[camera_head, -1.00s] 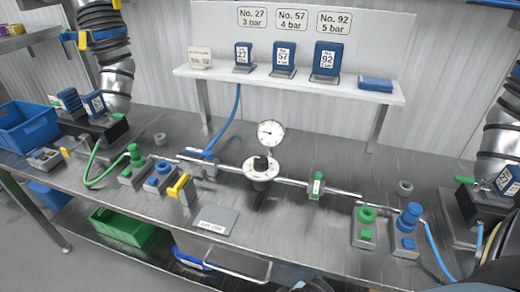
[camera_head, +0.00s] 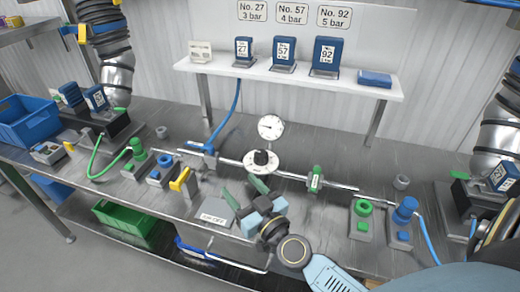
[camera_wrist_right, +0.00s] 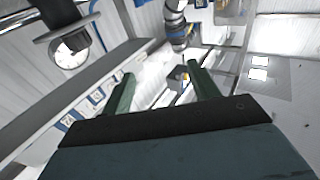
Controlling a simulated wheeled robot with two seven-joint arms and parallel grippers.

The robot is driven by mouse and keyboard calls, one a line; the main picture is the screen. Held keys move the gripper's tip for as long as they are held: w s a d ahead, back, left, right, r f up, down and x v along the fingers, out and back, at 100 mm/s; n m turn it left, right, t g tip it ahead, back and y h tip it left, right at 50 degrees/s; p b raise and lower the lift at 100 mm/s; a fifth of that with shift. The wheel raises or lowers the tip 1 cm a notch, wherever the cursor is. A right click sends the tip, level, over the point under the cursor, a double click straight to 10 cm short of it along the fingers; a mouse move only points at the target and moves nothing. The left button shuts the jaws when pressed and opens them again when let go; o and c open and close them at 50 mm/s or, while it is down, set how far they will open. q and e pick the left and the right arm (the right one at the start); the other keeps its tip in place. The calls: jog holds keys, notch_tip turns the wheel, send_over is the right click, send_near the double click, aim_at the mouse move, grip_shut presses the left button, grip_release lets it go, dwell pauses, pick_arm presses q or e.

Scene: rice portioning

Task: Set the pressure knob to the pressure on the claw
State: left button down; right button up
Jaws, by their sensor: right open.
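The pressure knob (camera_head: 262,158) is black on a round white dial, in a pipe line at the middle of the bench. A round white gauge (camera_head: 270,127) stands just behind it. In the right wrist view, the gauge (camera_wrist_right: 68,53) is at upper left. My right gripper (camera_head: 246,193) is open and empty, in front of the knob and apart from it. Its green fingers (camera_wrist_right: 162,86) are spread in the wrist view. A blue numbered claw (camera_head: 505,176) sits at the right edge; its number is too small to read. My left gripper is out of view.
Signs pair No. 27 with 3 bar (camera_head: 252,12), No. 57 with 4 bar (camera_head: 292,14) and No. 92 with 5 bar (camera_head: 334,17). Blue numbered blocks stand on the white shelf (camera_head: 225,67). Green (camera_head: 361,208) and blue (camera_head: 405,210) fittings flank the right side.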

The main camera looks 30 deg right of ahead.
aim_at(260, 150)
jog(key=w+d+f+m+g+h, duration=0.1)
jog(key=d+f+m+g+h, duration=0.15)
jog(key=d+m+h, duration=0.45)
jog(key=w+d+b, duration=0.1)
jog(key=w+d, duration=0.1)
jog(key=w, duration=0.2)
jog(key=w+d+n+b, duration=0.1)
jog(key=w+d, duration=0.1)
jog(key=w, duration=0.2)
jog(key=w+d+n, duration=0.1)
jog(key=w+d, duration=0.1)
jog(key=w, duration=0.2)
jog(key=shift+w+d+f+h+b, duration=0.15)
jog(key=shift+w+f+h+b, duration=0.05)
jog(key=shift+f+h+b, duration=0.2)
